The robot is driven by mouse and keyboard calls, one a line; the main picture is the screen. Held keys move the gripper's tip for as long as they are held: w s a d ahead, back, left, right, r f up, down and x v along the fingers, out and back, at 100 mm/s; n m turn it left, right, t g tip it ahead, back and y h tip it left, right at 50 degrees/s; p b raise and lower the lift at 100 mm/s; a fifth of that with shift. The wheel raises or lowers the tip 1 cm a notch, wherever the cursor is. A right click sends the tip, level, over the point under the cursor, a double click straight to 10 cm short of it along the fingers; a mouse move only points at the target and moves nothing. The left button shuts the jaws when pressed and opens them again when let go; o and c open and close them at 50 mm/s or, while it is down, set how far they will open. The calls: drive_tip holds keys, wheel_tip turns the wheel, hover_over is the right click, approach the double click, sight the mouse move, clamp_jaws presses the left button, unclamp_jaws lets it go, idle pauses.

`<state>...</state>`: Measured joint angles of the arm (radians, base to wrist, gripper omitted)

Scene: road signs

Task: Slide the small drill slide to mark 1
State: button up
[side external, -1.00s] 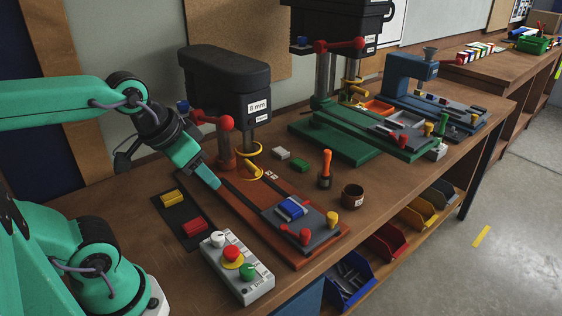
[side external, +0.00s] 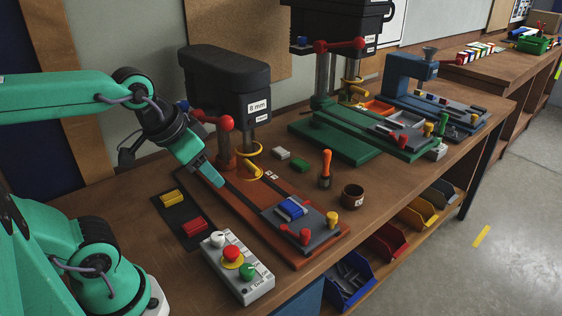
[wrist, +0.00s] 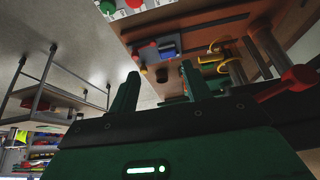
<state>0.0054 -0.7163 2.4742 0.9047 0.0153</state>
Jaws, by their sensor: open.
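The small drill (side external: 225,80), labelled 8 mm, stands on a red-brown base (side external: 245,205) with a dark lengthwise groove. Its grey slide (side external: 318,221) sits at the near right end of the base, carrying a blue block (side external: 292,208), red knobs (side external: 304,236) and a yellow knob (side external: 332,218). Small white marks (side external: 271,174) lie on the base beside the groove; their numbers are too small to read. My gripper (side external: 221,185) is open and empty above the base, left of the slide and apart from it. The wrist view shows both fingers (wrist: 161,76) spread, with the blue block (wrist: 168,51) beyond.
A grey control box (side external: 238,268) stands in front of the base. A black mat (side external: 184,217) with a yellow and a red block lies left. An orange-handled tool (side external: 326,168) and a brown cup (side external: 352,196) stand behind the slide. A larger green drill stands further back.

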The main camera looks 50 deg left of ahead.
drive_tip(key=m+g, duration=0.5)
drive_tip(key=m, duration=0.4)
hover_over(332, 215)
wheel_tip(332, 215, down, 10)
drive_tip(key=shift+s+a+f, duration=0.15)
drive_tip(key=shift+f, duration=0.1)
drive_tip(key=shift+w+f, duration=0.2)
drive_tip(key=shift+f, duration=0.15)
drive_tip(key=shift+f, duration=0.1)
drive_tip(key=shift+f, duration=3.85)
drive_tip(key=shift+c, duration=0.3)
